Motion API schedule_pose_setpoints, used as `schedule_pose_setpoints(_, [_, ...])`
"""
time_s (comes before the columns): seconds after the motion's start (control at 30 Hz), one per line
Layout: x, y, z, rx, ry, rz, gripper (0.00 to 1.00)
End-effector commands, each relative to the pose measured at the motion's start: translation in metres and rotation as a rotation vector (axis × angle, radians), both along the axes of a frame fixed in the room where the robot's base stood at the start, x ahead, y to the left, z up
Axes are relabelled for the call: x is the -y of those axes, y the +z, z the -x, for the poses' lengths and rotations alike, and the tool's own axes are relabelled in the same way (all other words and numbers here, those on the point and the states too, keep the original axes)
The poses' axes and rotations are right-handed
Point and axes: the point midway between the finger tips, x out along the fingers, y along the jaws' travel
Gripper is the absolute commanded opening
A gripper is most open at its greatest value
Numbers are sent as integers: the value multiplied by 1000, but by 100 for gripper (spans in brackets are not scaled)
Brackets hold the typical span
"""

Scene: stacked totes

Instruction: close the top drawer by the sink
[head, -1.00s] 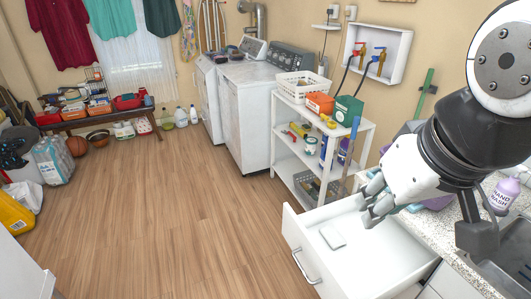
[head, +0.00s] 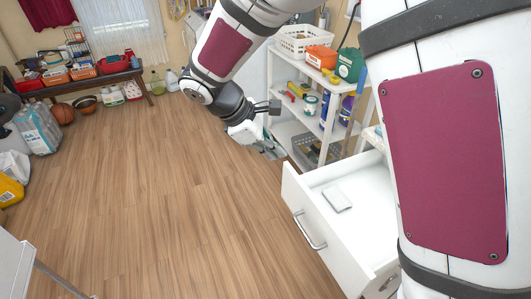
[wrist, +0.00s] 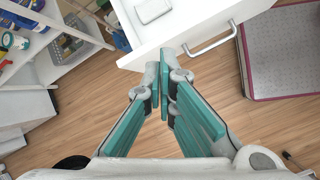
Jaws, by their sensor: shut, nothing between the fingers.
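The white top drawer (head: 306,222) is pulled open in the head view, with its metal bar handle (head: 310,231) on the front panel. A small white flat box (head: 337,199) lies inside it. My gripper (head: 274,151) is shut and empty, beyond the far corner of the drawer front in the head view. In the wrist view, my gripper (wrist: 165,82) has its teal-padded fingers together, with the tips close to the lower edge of the drawer front (wrist: 185,28), left of the handle (wrist: 212,42). I cannot tell whether they touch it. My arm hides the sink and counter.
A white shelf cart (head: 318,122) with bottles, boxes and a basket stands just behind the drawer, close to my gripper. A bench (head: 130,77) with bins is along the far wall. The wooden floor (head: 170,200) in front of the drawer is clear.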

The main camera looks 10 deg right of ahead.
Motion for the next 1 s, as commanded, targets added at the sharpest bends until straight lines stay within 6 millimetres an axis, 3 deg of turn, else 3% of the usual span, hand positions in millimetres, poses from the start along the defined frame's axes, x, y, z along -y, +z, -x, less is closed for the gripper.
schedule_pose_setpoints(0.03, [-13, -28, -12, -37, 61, 37, 0])
schedule_pose_setpoints(0.2, [-50, -98, -36, -132, 247, 147, 0])
schedule_pose_setpoints(0.4, [-77, -154, -48, -201, 389, 233, 0])
schedule_pose_setpoints(0.67, [-79, -175, -52, -222, 431, 260, 0])
schedule_pose_setpoints(1.0, [-38, -216, -64, -223, 426, 259, 0])
